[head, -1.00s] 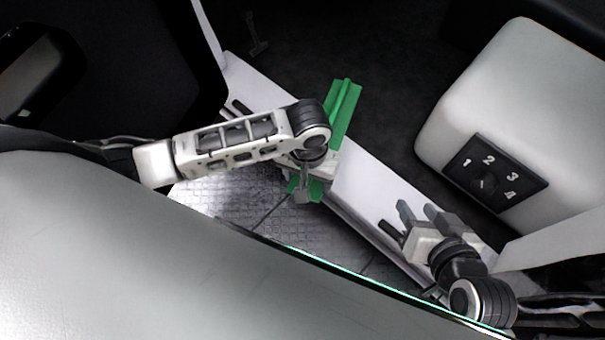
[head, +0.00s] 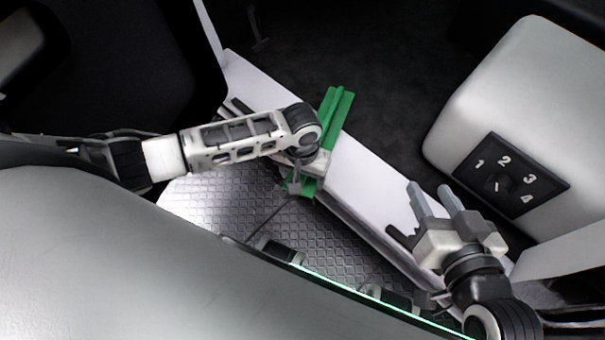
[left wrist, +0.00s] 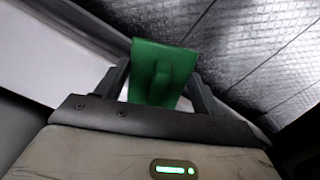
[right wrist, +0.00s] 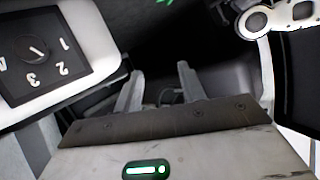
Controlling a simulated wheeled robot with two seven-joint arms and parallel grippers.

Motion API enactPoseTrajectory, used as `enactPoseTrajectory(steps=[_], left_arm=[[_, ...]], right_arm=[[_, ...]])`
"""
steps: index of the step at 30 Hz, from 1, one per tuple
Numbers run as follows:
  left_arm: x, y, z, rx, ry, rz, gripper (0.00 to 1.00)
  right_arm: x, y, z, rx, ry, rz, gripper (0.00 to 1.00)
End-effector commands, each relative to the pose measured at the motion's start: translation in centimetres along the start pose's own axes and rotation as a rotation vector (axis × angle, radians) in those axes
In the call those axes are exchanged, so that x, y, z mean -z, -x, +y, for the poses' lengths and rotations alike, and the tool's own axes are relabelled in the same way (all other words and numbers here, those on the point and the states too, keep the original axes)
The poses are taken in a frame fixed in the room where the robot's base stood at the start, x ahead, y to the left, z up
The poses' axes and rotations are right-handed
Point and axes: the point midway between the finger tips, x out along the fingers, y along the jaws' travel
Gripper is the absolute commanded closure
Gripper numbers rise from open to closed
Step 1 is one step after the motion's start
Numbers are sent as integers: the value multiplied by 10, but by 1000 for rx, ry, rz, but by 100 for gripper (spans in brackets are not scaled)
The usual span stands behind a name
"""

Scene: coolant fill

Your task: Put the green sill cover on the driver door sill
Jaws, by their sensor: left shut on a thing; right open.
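The green sill cover (head: 337,118) is a long ridged strip held crosswise over the white door sill (head: 368,185). My left gripper (head: 296,186) is shut on it; the arm hides its middle. In the left wrist view the cover (left wrist: 158,62) stands between the two fingers (left wrist: 160,92), with its raised ridge between them. I cannot tell whether the cover touches the sill. My right gripper (head: 432,201) is open and empty, above the right part of the sill. In the right wrist view its fingers (right wrist: 160,88) are apart with nothing between them.
A pale seat-like box (head: 545,100) with a black numbered dial panel (head: 512,176) stands at the right. Dark carpet (head: 400,90) lies beyond the sill. Patterned metal floor (head: 225,205) lies on the near side. A large pale panel (head: 120,260) fills the lower left.

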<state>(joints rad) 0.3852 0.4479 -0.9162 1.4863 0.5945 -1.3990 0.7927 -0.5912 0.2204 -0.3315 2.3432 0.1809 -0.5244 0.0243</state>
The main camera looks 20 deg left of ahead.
Motion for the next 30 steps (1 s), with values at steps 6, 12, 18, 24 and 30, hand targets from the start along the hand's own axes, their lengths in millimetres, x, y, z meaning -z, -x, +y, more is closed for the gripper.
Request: enactPoseTrajectory(steps=[6,12,18,24,30], left_arm=[[0,-2,0,0,0,-1,10],[0,-1,0,0,0,-1,10],[0,15,1,-1,-1,1,10],[0,58,0,-1,-1,1,10],[0,97,1,-2,0,1,10]], right_arm=[[-1,0,0,0,0,-3,60],[-3,0,0,-1,-1,-9,60],[-1,2,0,-4,-1,-29,60],[-15,-1,10,-42,-21,-134,60],[-26,-1,15,-60,-28,-217,60]])
